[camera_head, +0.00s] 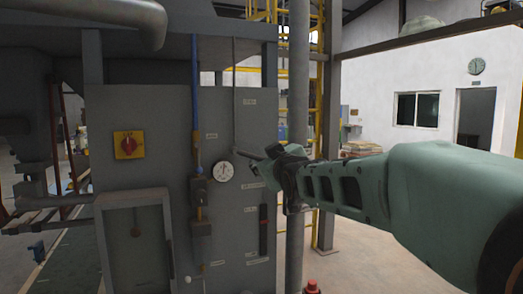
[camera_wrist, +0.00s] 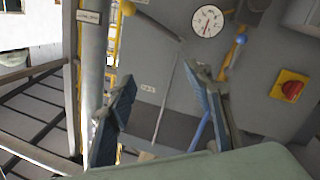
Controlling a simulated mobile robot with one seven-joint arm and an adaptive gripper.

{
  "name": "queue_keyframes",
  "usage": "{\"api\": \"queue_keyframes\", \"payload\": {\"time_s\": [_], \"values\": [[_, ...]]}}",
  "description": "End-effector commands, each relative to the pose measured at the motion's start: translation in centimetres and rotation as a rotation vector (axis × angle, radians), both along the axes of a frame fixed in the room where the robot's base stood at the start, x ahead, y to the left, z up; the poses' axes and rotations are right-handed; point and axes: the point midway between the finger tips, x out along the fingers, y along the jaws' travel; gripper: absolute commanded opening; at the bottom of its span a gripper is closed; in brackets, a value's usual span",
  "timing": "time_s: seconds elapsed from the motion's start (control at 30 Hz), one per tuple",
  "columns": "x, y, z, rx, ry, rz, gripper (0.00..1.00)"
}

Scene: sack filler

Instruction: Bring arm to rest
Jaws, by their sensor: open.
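My gripper (camera_head: 262,160) reaches in from the right in the head view and lies in front of the grey machine panel (camera_head: 255,115), close to a round white dial gauge (camera_head: 223,171). In the wrist view my gripper (camera_wrist: 160,95) shows two blue-padded fingers spread wide with nothing between them. Past the fingers are the panel with a thin grey rod (camera_wrist: 166,100), and the dial gauge (camera_wrist: 207,21) at the top. I cannot tell the exact gap between the fingertips and the panel.
A red rotary switch on a yellow plate (camera_head: 128,145) is on the panel's left. A blue-and-brass pipe (camera_head: 197,110) runs down the panel. A grey column (camera_head: 298,80) and yellow ladder (camera_head: 318,100) stand behind my arm. Open floor (camera_head: 365,255) lies at the lower right.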

Motion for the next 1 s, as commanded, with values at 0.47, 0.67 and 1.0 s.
{"api": "queue_keyframes", "payload": {"time_s": [0.47,0.67,1.0], "values": [[-0.2,-1.0,0.7,-0.022,0.004,-0.009,0.47],[-1.2,-2.3,0.3,0.012,0.058,-0.023,0.47],[-16.3,-7.3,-6.3,0.259,0.549,-0.140,0.47]]}}
